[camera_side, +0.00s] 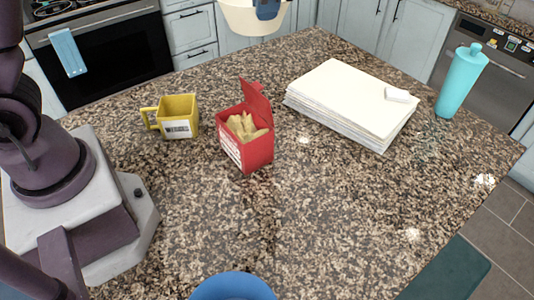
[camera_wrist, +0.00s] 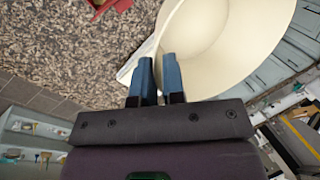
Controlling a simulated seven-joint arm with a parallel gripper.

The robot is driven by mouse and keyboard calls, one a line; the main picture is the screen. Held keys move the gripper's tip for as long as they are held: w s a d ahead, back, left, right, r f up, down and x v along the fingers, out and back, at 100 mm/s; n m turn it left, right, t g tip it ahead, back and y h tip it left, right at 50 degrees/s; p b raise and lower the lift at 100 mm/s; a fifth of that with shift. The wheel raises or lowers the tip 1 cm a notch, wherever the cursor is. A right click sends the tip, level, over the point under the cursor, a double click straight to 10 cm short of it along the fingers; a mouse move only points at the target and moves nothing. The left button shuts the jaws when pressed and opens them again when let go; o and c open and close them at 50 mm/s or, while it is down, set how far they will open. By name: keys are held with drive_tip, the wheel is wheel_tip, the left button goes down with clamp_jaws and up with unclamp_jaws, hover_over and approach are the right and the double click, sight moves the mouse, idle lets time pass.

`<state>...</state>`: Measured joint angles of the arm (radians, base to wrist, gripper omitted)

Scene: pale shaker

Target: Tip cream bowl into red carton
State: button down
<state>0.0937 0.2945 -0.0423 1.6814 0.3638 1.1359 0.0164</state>
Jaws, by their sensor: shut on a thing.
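The cream bowl (camera_side: 240,18) hangs in the air at the top edge of the side view, cut off by the frame. It fills the upper right of the wrist view (camera_wrist: 232,40). My gripper (camera_wrist: 158,72) is shut on the bowl's rim with its blue fingers; a fingertip (camera_side: 267,9) shows against the bowl in the side view. The red carton (camera_side: 258,155) stands open on the counter, lid flap up, with tan pieces (camera_side: 242,126) inside. The bowl is high up, apart from the carton. The bowl's contents cannot be made out.
A yellow mug (camera_side: 180,112) stands left of the carton. A white paper stack (camera_side: 345,98) with a small white block (camera_side: 397,95) lies to its right, and a teal bottle (camera_side: 461,82) stands beyond. A blue round thing (camera_side: 232,286) is at the front. The granite counter's middle is clear.

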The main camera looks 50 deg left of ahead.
idle(0.8)
wheel_tip(320, 180, up, 5)
drive_tip(key=s+d+n+g, duration=0.1)
drive_tip(key=s+d+n, duration=0.3)
drive_tip(key=d, duration=0.9)
drive_tip(key=s+d+n+g, duration=0.1)
drive_tip(key=s+d+n, duration=0.1)
drive_tip(key=s+d, duration=0.8)
drive_tip(key=w+d+f, duration=0.2)
drive_tip(key=w+f, duration=0.1)
drive_tip(key=f, duration=1.5)
drive_tip(key=shift+d, duration=0.15)
drive_tip(key=shift+w, duration=0.1)
drive_tip(key=shift+f, duration=6.5)
drive_tip(key=shift+f, duration=0.45)
